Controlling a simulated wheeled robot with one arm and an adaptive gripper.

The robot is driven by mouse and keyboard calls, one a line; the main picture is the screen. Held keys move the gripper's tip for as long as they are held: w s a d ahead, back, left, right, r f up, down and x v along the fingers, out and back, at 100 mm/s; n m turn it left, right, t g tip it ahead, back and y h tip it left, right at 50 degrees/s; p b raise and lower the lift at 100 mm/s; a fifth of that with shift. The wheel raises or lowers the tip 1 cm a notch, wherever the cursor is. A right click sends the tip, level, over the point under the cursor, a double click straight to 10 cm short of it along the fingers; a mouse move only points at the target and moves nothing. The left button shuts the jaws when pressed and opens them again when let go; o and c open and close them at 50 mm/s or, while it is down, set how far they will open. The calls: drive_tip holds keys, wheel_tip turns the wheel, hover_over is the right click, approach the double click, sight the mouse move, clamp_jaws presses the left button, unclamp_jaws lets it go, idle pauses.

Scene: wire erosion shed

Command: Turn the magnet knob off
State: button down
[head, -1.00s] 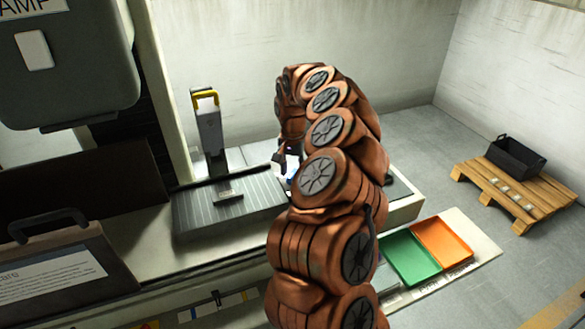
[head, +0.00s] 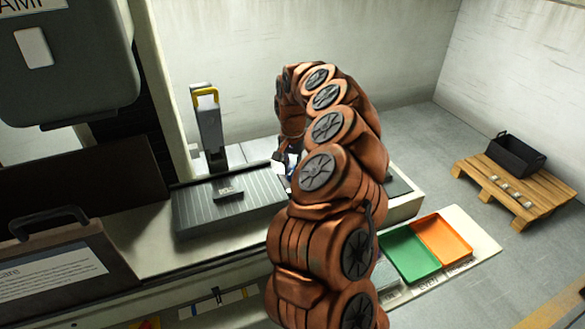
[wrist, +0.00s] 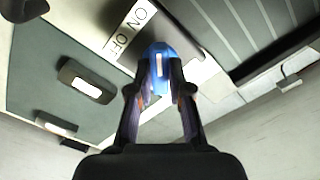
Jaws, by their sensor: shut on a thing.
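The magnet knob (wrist: 159,62) is blue with a pale index line, and it shows in the wrist view beside a white label (wrist: 131,29) reading ON and OFF. The line runs roughly up and down in that picture. I cannot tell for sure which word it marks. My gripper (wrist: 160,88) is shut on the knob, one finger on each side. In the head view my gripper (head: 284,158) is mostly hidden behind my copper-coloured arm, and the knob is hard to make out. The ribbed magnet plate (head: 256,197) lies left of it, with a dark block (head: 228,196) on top.
Green (head: 409,254) and orange (head: 442,236) trays lie to the right. A pallet (head: 535,188) with a black bin (head: 516,154) is farther right. A large grey machine head (head: 75,85) hangs at upper left.

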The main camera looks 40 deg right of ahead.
drive_tip(key=shift+f+n+b, duration=0.15)
drive_tip(key=shift+n+b, duration=0.15)
drive_tip(key=shift+b, duration=0.15)
drive_tip(key=shift+d+f+n+b, duration=0.1)
drive_tip(key=shift+n+b, duration=0.4)
drive_tip(key=shift+b, duration=0.2)
drive_tip(key=shift+n+b, duration=0.8)
drive_tip(key=shift+b, duration=0.05)
drive_tip(key=n+b, duration=0.2)
drive_tip(key=n, duration=0.2)
drive_tip(key=shift+n+b, duration=0.3)
drive_tip(key=n, duration=0.3)
drive_tip(key=n+b, duration=0.1)
drive_tip(key=n, duration=0.1)
drive_tip(key=shift+r, duration=0.25)
drive_tip(key=n, duration=0.5)
drive_tip(key=shift+n, duration=0.3)
drive_tip(key=c, duration=1.1)
unclamp_jaws()
